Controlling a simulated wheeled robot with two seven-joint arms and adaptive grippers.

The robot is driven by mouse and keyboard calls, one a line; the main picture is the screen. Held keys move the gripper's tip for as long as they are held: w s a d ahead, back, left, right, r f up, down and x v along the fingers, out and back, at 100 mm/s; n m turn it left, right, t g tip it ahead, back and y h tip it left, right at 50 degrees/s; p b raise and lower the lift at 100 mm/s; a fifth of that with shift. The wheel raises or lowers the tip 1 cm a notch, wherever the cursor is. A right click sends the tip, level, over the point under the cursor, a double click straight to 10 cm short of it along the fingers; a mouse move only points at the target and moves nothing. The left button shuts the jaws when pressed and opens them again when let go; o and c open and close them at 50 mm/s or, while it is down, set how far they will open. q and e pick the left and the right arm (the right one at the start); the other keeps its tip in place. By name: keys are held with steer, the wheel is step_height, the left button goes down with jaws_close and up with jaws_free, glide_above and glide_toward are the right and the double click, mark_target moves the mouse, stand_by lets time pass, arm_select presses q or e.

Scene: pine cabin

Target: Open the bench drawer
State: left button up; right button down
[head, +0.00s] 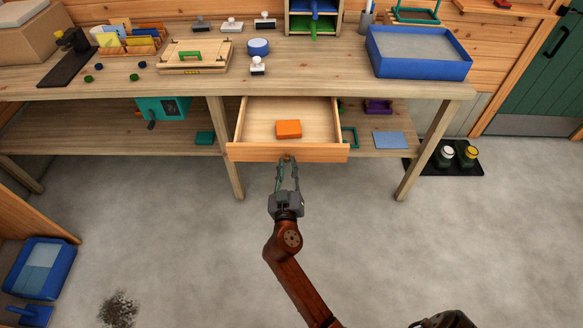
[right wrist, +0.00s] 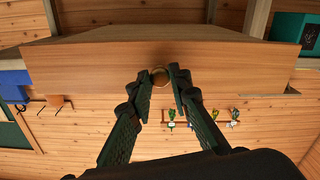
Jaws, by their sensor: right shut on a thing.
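The bench drawer (head: 243,152) stands pulled out from under the workbench (head: 348,88), with its inside showing. An orange block (head: 288,129) lies in it. My right gripper (head: 287,165) is at the middle of the drawer front, shut on the round brass knob (right wrist: 160,76). In the right wrist view the two fingertips (right wrist: 164,92) sit on either side of the knob, against the wooden drawer front (right wrist: 90,70).
A blue tray (head: 418,75) and several stamps stand on the bench top. A lower shelf (head: 100,130) holds a teal box (head: 163,108). The floor (head: 170,220) in front of the drawer is clear. A blue bin (head: 40,268) stands at the lower left.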

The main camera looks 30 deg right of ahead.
steer(key=shift+a, duration=0.1)
steer(key=c, duration=1.8)
jaws_free()
steer(key=shift+o, duration=0.2)
step_height(320, 180, up, 10)
